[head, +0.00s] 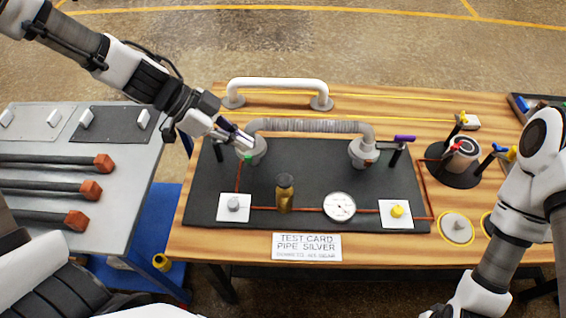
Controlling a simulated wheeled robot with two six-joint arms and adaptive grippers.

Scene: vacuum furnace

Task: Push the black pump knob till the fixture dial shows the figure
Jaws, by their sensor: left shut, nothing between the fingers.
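A brass pump (284,198) stands upright on the dark fixture board (310,172), with a black knob (285,180) on top. The white round fixture dial (339,206) is to its right; its needle and figures are too small to read. My left gripper (243,142) is shut and empty, above the board's back left. It is up and left of the knob, apart from it, close to the grey pipe's left end and a green-marked fitting (247,157). My right arm shows at the right edge, but its gripper is out of view.
A ribbed grey pipe (310,126) arches along the board's back, with a purple lever (404,139) at its right. White plates with a grey knob (234,203) and a yellow knob (397,211) flank the pump and dial.

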